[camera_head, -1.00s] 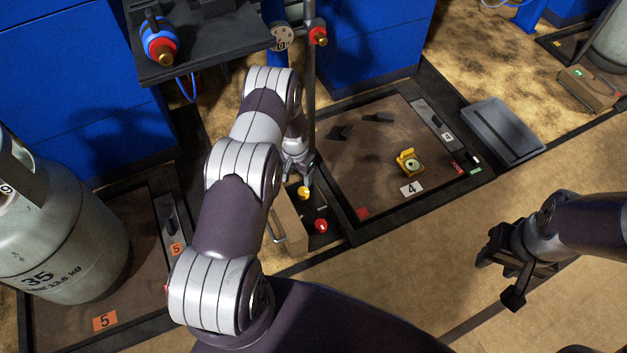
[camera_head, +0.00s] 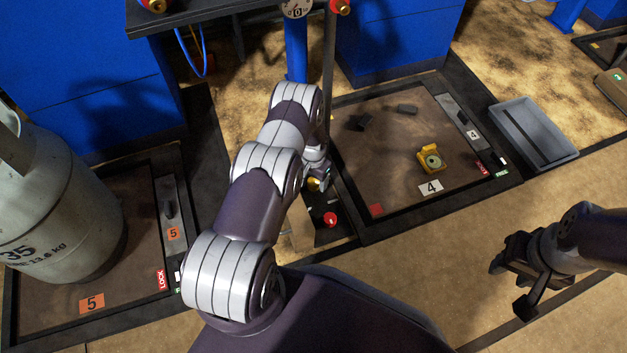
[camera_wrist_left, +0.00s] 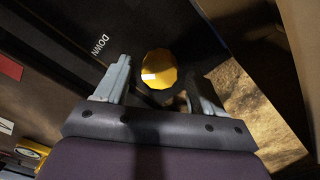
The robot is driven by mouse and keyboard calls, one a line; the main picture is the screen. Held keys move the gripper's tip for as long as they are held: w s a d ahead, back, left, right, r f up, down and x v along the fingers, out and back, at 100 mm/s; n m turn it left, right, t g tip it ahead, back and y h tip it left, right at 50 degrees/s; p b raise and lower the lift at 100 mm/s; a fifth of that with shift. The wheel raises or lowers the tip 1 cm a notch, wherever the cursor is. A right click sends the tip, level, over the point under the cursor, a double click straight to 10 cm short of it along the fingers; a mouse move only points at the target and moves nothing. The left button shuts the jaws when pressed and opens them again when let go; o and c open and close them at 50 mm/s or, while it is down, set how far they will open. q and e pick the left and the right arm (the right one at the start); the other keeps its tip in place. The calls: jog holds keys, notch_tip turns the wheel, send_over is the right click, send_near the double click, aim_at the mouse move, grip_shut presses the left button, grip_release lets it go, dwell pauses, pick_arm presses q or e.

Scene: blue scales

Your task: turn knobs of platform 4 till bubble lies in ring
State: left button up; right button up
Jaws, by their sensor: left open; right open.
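Platform 4 (camera_head: 390,192) is a brown plate in a dark frame, right of centre in the head view. A yellow level with a round bubble vial (camera_head: 431,160) sits on it near the "4" label; the bubble's place in the ring is too small to tell. A yellow knob (camera_wrist_left: 158,70) is in the left wrist view, between the open fingers of my left gripper (camera_wrist_left: 158,92), apart from both. In the head view, my arm partly hides this knob. A red knob (camera_head: 330,219) stands nearer the front. My right gripper (camera_head: 517,283) is open and empty above the floor.
A grey tray (camera_head: 535,133) lies right of the platform. A gas cylinder (camera_head: 60,215) stands on platform 5 (camera_head: 125,285) at the left. A grey post (camera_head: 328,70) rises beside my left gripper.

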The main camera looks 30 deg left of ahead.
pick_arm(q)
jog(key=c, duration=1.1)
jog(key=shift+o, duration=0.2)
jog(key=shift+n, duration=0.3)
jog(key=n, duration=0.4)
jog(key=shift+n, duration=2.6)
jog(key=o, duration=1.1)
jog(key=shift+c, duration=0.2)
